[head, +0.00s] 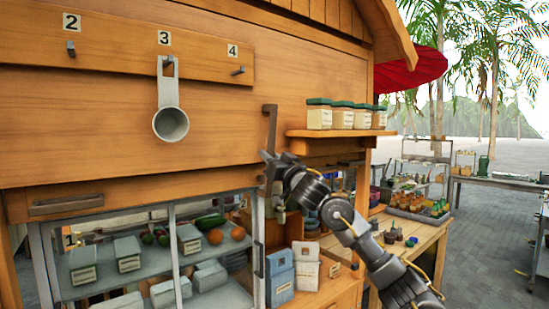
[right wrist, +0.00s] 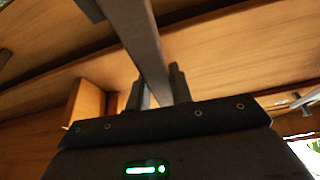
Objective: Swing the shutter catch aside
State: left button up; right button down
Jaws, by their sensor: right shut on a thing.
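The shutter catch (head: 270,122) is a grey metal bar hanging upright on the wooden wall, left of the jar shelf. My right gripper (head: 268,158) is at the lower end of the catch, with the arm coming up from the lower right. In the right wrist view the catch (right wrist: 147,45) runs as a long grey bar down between the two dark fingers (right wrist: 158,88), which are shut on it. The catch's lowest part is hidden by the gripper. My left gripper is not in view.
A shelf (head: 340,133) with several green-lidded jars juts out just right of the catch. A grey scoop (head: 170,123) hangs from hook 3 to the left. Below is a glazed case (head: 160,215) with boxes and produce. Blue and white containers (head: 280,275) stand below the gripper.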

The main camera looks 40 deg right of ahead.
aim_at(252, 146)
jog(key=a+m+h, duration=0.1)
jog(key=a+m, duration=0.1)
jog(key=a+r+m+h+p, duration=0.1)
jog(key=a+m, duration=0.1)
jog(key=m, duration=0.1)
jog(key=shift+a+r+m+g+h, duration=0.2)
jog(key=shift+m+g+h, duration=0.1)
jog(key=shift+g, duration=0.1)
jog(key=shift+f, duration=0.1)
jog(key=c, duration=1.7)
grip_release()
jog(key=o, duration=0.5)
jog(key=shift+w, duration=0.1)
jog(key=shift+c, duration=0.2)
